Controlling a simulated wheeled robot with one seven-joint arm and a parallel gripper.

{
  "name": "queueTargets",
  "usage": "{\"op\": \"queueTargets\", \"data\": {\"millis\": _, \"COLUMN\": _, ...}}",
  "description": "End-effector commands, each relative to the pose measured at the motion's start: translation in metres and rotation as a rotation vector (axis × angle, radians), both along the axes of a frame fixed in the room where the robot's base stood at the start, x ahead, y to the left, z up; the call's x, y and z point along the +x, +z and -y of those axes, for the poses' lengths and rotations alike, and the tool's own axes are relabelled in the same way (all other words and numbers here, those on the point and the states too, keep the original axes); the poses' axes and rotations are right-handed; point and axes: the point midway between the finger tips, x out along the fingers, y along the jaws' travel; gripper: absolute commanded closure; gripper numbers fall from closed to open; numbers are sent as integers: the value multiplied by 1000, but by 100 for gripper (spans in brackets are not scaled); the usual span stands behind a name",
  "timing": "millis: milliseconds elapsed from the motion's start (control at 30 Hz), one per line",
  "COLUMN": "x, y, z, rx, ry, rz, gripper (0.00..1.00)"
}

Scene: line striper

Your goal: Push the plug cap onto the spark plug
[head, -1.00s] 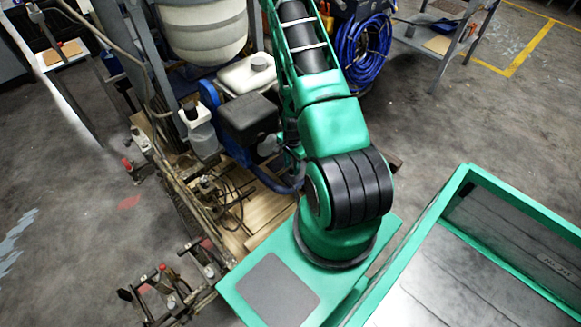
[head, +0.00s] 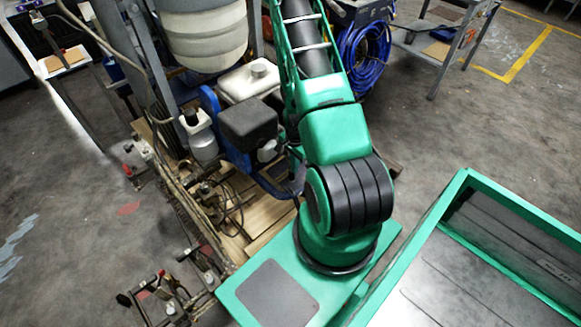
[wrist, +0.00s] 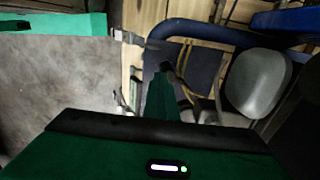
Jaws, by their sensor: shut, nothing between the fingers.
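My gripper (wrist: 164,72) shows in the wrist view as a dark green body along the bottom, with its narrow fingers together and pointing up the picture. A small dark piece and thin, yellowish cable-like strands (wrist: 187,92) lie close by the fingertips; I cannot tell whether they touch. I cannot make out the plug cap or the spark plug for certain in either view. The striper's engine (head: 248,125), with a black box on top and blue parts, stands left of my arm in the head view. My gripper is hidden there.
A white tank (head: 248,80) and a bottle (head: 200,135) crowd the striper. A coiled blue hose (head: 364,52) hangs behind.

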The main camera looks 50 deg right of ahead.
Motion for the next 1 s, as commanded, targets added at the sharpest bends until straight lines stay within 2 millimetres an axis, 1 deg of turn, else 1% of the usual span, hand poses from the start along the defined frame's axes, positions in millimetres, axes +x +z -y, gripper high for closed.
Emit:
{"op": "queueTargets", "data": {"millis": 33, "x": 4, "y": 1, "z": -1, "rx": 1, "ry": 3, "rz": 6, "gripper": 100}}
{"op": "queueTargets", "data": {"millis": 200, "x": 6, "y": 0, "z": -2, "rx": 1, "ry": 5, "rz": 11, "gripper": 100}}
{"op": "queueTargets", "data": {"millis": 233, "x": 7, "y": 0, "z": -2, "rx": 1, "ry": 5, "rz": 11, "gripper": 97}}
{"op": "queueTargets", "data": {"millis": 267, "x": 7, "y": 0, "z": -2, "rx": 1, "ry": 6, "rz": 12, "gripper": 90}}
{"op": "queueTargets", "data": {"millis": 300, "x": 7, "y": 0, "z": -2, "rx": 2, "ry": 6, "rz": 12, "gripper": 80}}
{"op": "queueTargets", "data": {"millis": 500, "x": 8, "y": 0, "z": -2, "rx": 2, "ry": 7, "rz": 14, "gripper": 80}}
{"op": "queueTargets", "data": {"millis": 533, "x": 8, "y": 0, "z": -2, "rx": 2, "ry": 7, "rz": 14, "gripper": 78}}
{"op": "queueTargets", "data": {"millis": 567, "x": 8, "y": 0, "z": -3, "rx": 2, "ry": 7, "rz": 15, "gripper": 70}}
{"op": "queueTargets", "data": {"millis": 600, "x": 9, "y": 0, "z": -3, "rx": 2, "ry": 7, "rz": 15, "gripper": 67}}
{"op": "queueTargets", "data": {"millis": 867, "x": 9, "y": 0, "z": -3, "rx": 3, "ry": 8, "rz": 16, "gripper": 67}}
{"op": "queueTargets", "data": {"millis": 1000, "x": 10, "y": 5, "z": -3, "rx": 2, "ry": 8, "rz": 17, "gripper": 67}}
